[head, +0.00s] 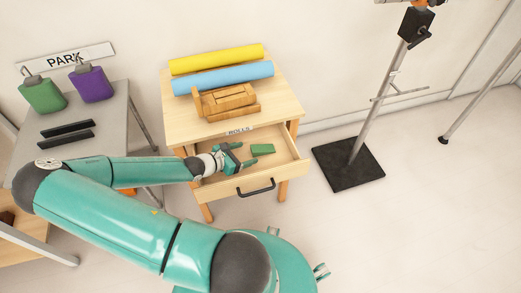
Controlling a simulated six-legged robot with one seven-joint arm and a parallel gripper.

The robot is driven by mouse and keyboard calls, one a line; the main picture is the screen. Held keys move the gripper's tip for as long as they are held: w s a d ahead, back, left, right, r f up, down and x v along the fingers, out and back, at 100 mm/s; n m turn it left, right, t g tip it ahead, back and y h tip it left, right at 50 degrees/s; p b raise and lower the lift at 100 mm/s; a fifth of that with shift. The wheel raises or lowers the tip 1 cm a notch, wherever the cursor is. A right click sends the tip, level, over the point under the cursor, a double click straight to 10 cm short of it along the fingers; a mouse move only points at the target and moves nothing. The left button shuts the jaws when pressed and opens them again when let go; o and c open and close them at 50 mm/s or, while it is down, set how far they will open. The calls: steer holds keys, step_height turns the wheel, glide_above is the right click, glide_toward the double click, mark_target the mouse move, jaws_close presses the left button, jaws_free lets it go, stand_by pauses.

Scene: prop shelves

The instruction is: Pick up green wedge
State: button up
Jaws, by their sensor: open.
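The green wedge (262,150) lies in the open drawer (284,168) of the small wooden table, toward the drawer's back. My gripper (240,154) is inside or just above the drawer, a little to the left of the wedge, with its fingers pointing right toward it. The gripper is open and empty, and it looks apart from the wedge. From this view I cannot tell the exact height of the fingers above the drawer floor.
A yellow roll (216,59), a blue roll (222,78) and a wooden block item (226,100) lie on the tabletop. The drawer front has a black handle (256,188). A grey table (105,118) stands left. A black stand base (348,165) is on the right floor.

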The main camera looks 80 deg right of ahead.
mark_target(255, 150)
steer(key=x, duration=0.5)
steer(key=shift+s+d, duration=0.15)
steer(key=shift+d, duration=0.15)
steer(key=shift+c, duration=0.4)
steer(key=c, duration=1.3)
